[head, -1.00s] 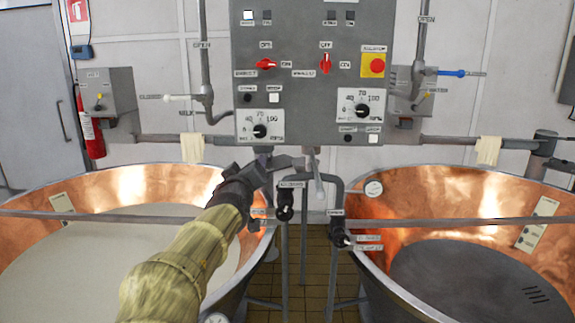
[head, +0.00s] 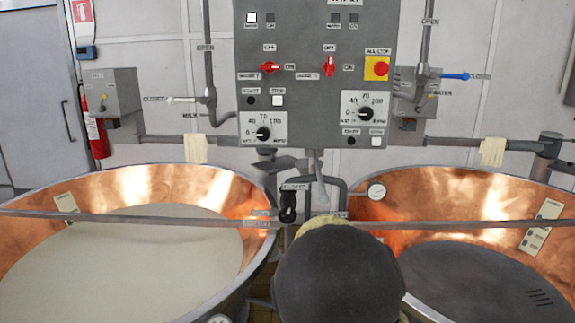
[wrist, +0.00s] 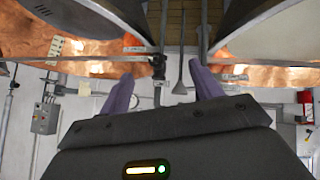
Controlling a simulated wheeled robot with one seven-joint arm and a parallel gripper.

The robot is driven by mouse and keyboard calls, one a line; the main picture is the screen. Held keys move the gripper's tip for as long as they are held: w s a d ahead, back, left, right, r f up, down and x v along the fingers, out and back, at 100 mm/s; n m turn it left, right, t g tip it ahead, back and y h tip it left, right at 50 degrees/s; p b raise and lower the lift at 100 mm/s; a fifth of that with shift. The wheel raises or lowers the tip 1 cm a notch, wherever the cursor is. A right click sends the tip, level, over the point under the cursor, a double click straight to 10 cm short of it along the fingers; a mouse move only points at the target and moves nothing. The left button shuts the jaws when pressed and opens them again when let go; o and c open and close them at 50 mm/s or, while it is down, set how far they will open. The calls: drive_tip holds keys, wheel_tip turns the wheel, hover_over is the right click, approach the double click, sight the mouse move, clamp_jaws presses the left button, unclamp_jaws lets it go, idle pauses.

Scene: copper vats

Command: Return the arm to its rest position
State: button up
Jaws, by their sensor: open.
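My gripper (wrist: 162,76) shows in the wrist view as two purple fingers spread apart, with nothing between them. In the head view my own arm fills the lower middle as a large dark rounded link, with a yellowish part behind its top edge. The gripper itself is hidden or out of sight in the head view. The arm stands in front of the gap between the two copper vats. No object is held.
The left copper vat (head: 150,183) holds pale liquid; the right copper vat (head: 480,205) shows a dark disc inside. A horizontal rail (head: 130,217) crosses in front. A grey control panel (head: 310,90) hangs behind. A red fire extinguisher (head: 96,135) is at left.

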drive_tip(key=s+d+f+g+y, duration=0.1)
drive_tip(key=s+f+g, duration=0.1)
drive_tip(key=s, duration=1)
drive_tip(key=s+d+f+m+g+y+p, duration=0.1)
drive_tip(key=s+d+f+g, duration=0.1)
drive_tip(key=s, duration=1)
drive_tip(key=shift+s+f+g, duration=0.35)
drive_tip(key=shift+f+g, duration=0.3)
drive_tip(key=shift+g, duration=0.35)
